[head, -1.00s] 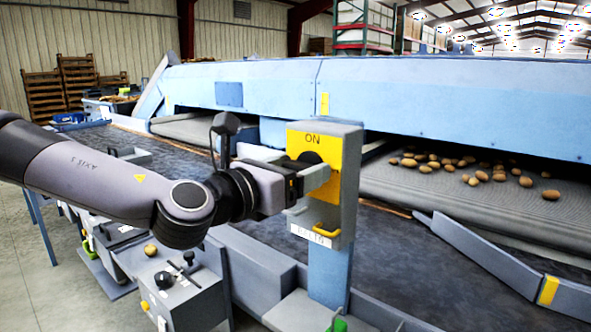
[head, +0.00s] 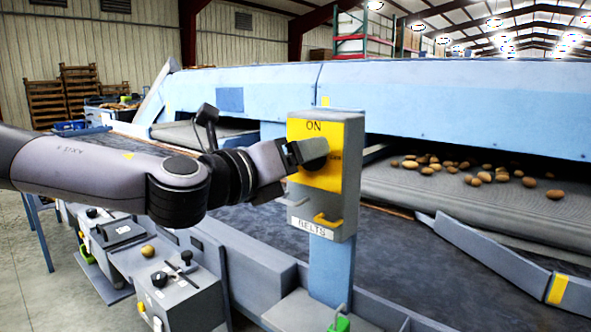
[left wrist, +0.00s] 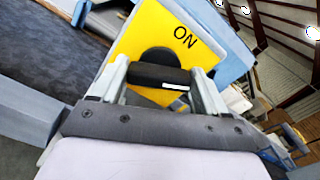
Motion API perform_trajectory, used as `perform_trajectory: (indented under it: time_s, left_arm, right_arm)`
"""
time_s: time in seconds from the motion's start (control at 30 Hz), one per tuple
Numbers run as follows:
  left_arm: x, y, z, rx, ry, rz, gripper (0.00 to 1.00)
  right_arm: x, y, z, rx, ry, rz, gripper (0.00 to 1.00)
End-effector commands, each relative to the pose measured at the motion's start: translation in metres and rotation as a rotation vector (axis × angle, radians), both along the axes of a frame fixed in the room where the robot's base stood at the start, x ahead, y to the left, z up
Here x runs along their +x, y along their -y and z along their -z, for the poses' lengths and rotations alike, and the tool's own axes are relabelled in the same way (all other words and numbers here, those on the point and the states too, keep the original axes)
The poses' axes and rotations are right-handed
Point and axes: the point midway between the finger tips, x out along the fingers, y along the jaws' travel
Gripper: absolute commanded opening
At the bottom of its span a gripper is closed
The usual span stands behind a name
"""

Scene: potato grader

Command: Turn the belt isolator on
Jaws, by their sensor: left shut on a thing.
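The belt isolator (head: 340,178) is a grey box with a yellow front plate marked ON at the top, on a blue post. A label below reads BELTS. My left gripper (head: 302,153) reaches it from the left and is shut on the black rotary handle (head: 315,150). In the left wrist view the gripper (left wrist: 163,82) has a finger on each end of the black handle (left wrist: 158,76); a white mark shows on the handle. The ON mark (left wrist: 186,37) is just beyond it. The left wrist camera is rolled over relative to the plate. My right gripper is not in view.
Potatoes lie on the grey belt (head: 420,190) at right. A grey box with levers (head: 180,295) stands at lower left. A blue machine cover (head: 430,95) runs behind the isolator.

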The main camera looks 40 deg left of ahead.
Motion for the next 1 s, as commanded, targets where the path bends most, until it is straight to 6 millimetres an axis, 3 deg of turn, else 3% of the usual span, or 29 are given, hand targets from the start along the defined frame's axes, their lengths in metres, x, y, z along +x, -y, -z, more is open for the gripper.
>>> perform_trajectory:
  time_s: [0.2, 1.0]
  left_arm:
    - [0.000, -0.001, 0.003, -0.208, -0.015, 0.001, 0.44]
    - [0.000, -0.003, 0.004, -0.920, -0.072, 0.002, 0.44]
  right_arm:
    - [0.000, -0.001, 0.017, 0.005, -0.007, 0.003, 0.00]
    - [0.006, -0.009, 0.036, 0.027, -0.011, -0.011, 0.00]
